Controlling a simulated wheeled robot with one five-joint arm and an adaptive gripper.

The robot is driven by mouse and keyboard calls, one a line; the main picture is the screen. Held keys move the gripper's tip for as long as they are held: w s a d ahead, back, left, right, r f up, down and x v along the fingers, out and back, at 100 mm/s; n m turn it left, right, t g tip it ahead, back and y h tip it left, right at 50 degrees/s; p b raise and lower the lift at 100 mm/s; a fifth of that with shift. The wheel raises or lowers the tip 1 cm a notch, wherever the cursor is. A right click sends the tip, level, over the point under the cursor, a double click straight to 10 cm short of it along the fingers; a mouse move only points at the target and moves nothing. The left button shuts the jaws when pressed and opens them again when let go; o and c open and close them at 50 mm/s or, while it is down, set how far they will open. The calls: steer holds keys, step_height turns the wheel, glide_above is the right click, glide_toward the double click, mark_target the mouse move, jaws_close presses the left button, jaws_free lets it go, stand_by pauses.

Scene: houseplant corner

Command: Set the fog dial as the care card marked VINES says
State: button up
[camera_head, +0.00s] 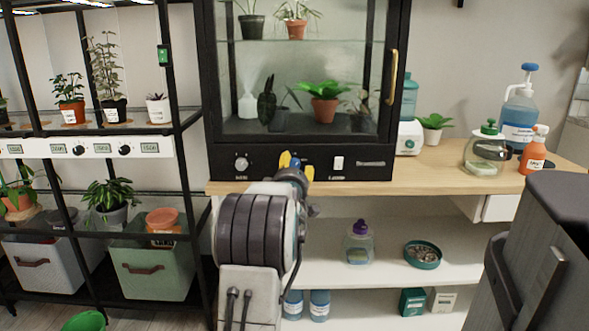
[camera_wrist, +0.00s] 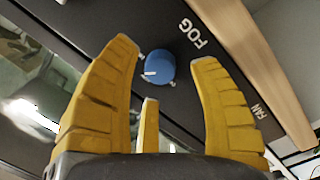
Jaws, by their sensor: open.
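The fog dial (camera_wrist: 158,65) is a round blue knob with a white pointer line on a black panel, beside the white word FOG. In the wrist view the pointer points left and there are small tick marks around the knob. My gripper (camera_wrist: 166,56) is open; its yellow fingers lie on either side of the dial, and I cannot tell whether they touch it. In the head view my gripper (camera_head: 295,160) is at the black front panel of the glass cabinet (camera_head: 210,140) and covers most of the dial. I cannot read a care card marked VINES in either view.
A grey knob (camera_head: 242,163) is left of my gripper on the panel, a white switch (camera_head: 338,163) right of it. The wooden counter (camera_head: 450,180) holds a glass jar (camera_head: 487,152) and bottles at right. A plant rack (camera_head: 184,185) stands at left.

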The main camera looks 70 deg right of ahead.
steer(key=shift+x, duration=0.85)
steer(key=shift+o, duration=0.3)
jaws_close()
